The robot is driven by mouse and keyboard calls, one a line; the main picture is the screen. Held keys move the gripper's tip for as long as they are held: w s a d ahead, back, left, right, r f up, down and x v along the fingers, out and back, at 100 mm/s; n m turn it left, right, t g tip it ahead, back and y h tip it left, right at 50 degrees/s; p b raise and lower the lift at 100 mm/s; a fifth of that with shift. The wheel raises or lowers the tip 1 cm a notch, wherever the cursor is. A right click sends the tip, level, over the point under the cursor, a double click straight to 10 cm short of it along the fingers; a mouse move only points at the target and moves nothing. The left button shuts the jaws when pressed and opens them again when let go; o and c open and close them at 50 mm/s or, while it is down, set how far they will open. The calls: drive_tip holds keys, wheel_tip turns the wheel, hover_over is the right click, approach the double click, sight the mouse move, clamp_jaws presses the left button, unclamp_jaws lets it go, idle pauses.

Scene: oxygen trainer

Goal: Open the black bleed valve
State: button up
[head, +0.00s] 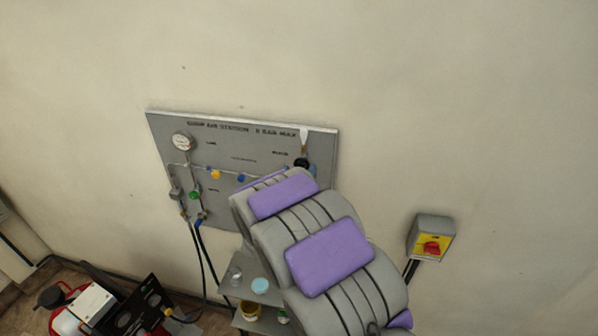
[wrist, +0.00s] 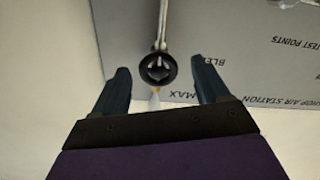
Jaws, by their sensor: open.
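The black bleed valve is a round black knob (wrist: 157,69) at the end of a metal pipe in the wrist view. It lies between and just beyond the fingertips of my gripper (wrist: 162,76), which is open and empty. The knob does not appear to touch either finger.
The panel carries a gauge (head: 183,142), a green valve (head: 194,195), a yellow valve (head: 215,174) and a blue valve (head: 198,222). A red and yellow switch box (head: 432,237) is on the wall at right. A small shelf (head: 250,292) with containers stands below.

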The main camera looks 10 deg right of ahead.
drive_tip(key=b+v, duration=0.2)
drive_tip(key=v, duration=0.8)
drive_tip(key=shift+s+a+b, duration=0.2)
drive_tip(key=shift+b, duration=0.1)
drive_tip(key=shift+f, duration=0.15)
drive_tip(key=s+a+f+n+g+y+b, duration=0.1)
drive_tip(key=s+a+f+g+y+b, duration=0.25)
drive_tip(key=s+f+b, duration=0.35)
drive_tip(key=s+a+f+g+y+b, duration=0.25)
drive_tip(key=f+g+y+b, duration=0.25)
drive_tip(key=f, duration=0.3)
drive_tip(key=s+d+f+g+b, duration=0.2)
drive_tip(key=s+d+g+b, duration=0.1)
drive_tip(key=s, duration=0.7)
drive_tip(key=s+d+f+g+h+b, duration=0.1)
drive_tip(key=s+d+f+g+b, duration=0.2)
drive_tip(key=s, duration=0.7)
drive_tip(key=s+d+f+g+b, duration=0.3)
drive_tip(key=s+d+g+b, duration=0.1)
drive_tip(key=s, duration=0.6)
drive_tip(key=shift+s+d+b, duration=0.3)
drive_tip(key=shift+d+b, duration=0.05)
drive_tip(key=shift+d, duration=0.5)
